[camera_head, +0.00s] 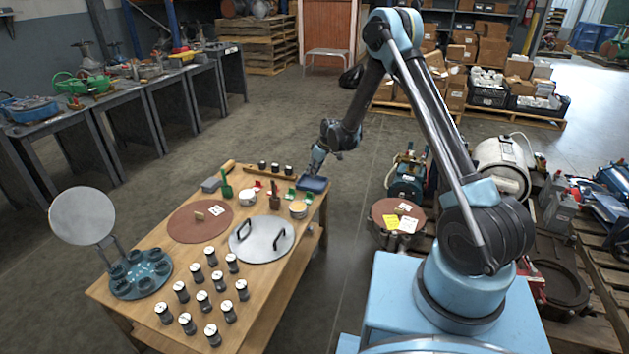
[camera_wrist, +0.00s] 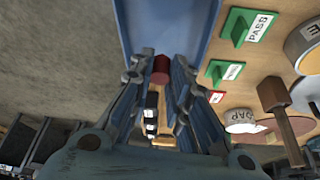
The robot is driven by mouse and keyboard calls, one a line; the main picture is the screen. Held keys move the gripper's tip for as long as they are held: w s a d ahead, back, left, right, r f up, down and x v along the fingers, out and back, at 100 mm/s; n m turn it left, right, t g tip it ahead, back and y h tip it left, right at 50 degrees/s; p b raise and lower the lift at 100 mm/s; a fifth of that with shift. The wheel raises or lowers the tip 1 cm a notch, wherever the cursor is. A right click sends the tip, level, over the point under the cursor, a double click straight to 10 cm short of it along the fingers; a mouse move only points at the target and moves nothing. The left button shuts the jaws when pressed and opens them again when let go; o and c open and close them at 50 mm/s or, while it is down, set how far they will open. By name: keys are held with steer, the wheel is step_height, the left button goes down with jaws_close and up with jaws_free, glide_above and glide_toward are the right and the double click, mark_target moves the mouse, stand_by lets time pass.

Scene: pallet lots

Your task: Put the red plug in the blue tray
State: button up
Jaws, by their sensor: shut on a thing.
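The red plug (camera_wrist: 161,69) is a small dark red cylinder between my fingertips in the wrist view; I cannot make it out in the head view. My gripper (camera_wrist: 160,75) is shut on it. The blue tray (camera_wrist: 165,25) fills the top middle of the wrist view, behind the plug. In the head view the blue tray (camera_head: 313,184) sits at the far right corner of the wooden table, with my gripper (camera_head: 315,168) just above it. I cannot tell whether the plug touches the tray.
Green signs (camera_wrist: 249,27), a brown mallet-like thing (camera_wrist: 281,108) and a pale cup (camera_wrist: 243,121) stand close to the tray. The wooden table (camera_head: 150,240) also bears a metal disc with handles (camera_head: 262,238), a brown disc (camera_head: 200,220) and several dark cylinders. Floor lies beyond the tray.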

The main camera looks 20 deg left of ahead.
steer(key=shift+f, duration=2.05)
steer(key=o, duration=0.7)
steer(key=shift+f, duration=0.1)
